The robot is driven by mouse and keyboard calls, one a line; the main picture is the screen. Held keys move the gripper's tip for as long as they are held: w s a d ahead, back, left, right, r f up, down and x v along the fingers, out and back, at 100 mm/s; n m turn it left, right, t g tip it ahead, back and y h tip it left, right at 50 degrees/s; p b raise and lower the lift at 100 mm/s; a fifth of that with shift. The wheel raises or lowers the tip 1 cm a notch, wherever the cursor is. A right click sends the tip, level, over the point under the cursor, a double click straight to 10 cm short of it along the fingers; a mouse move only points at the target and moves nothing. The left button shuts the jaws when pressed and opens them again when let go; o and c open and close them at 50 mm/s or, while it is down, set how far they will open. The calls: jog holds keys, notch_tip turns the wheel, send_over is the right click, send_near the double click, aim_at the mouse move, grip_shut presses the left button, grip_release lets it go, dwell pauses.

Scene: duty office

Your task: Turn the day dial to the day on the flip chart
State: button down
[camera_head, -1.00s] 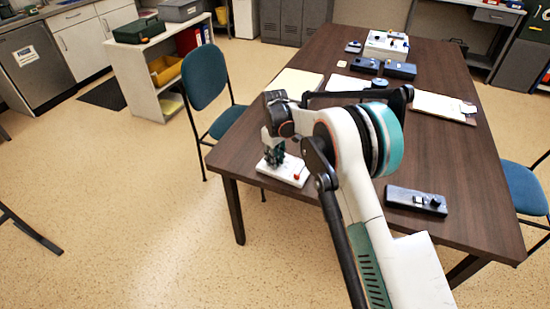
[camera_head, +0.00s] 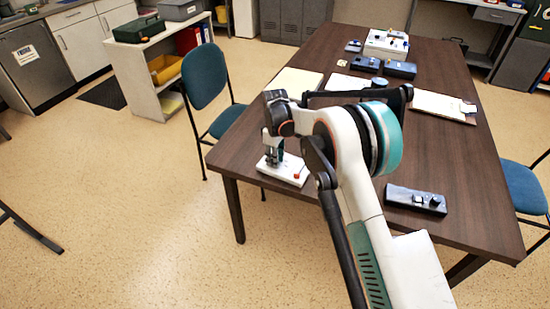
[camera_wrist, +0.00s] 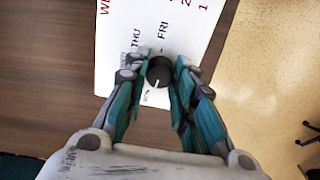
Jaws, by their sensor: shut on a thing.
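The day dial is a round black knob (camera_wrist: 159,70) on a white board (camera_wrist: 118,66) at the near left corner of the table. The board also shows in the head view (camera_head: 292,172). My gripper (camera_wrist: 160,74) is shut on the knob, one finger on each side. The legible labels by the knob are THU and FRI; a smaller label below it is unclear. A white mark on the knob points towards the bottom of the wrist view. Red print, partly cut off, runs along the board's top, starting "WE". I cannot identify a flip chart for certain.
The brown table (camera_head: 455,185) carries a black device (camera_head: 416,200) at right, a clipboard (camera_head: 440,105), dark boxes (camera_head: 400,70) and a white box (camera_head: 386,45) farther back. Blue chairs stand at left (camera_head: 205,78) and right (camera_head: 526,190). My arm hides the table's middle.

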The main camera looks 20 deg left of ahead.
jog(key=c, duration=1.3)
grip_release()
notch_tip(320, 180, up, 12)
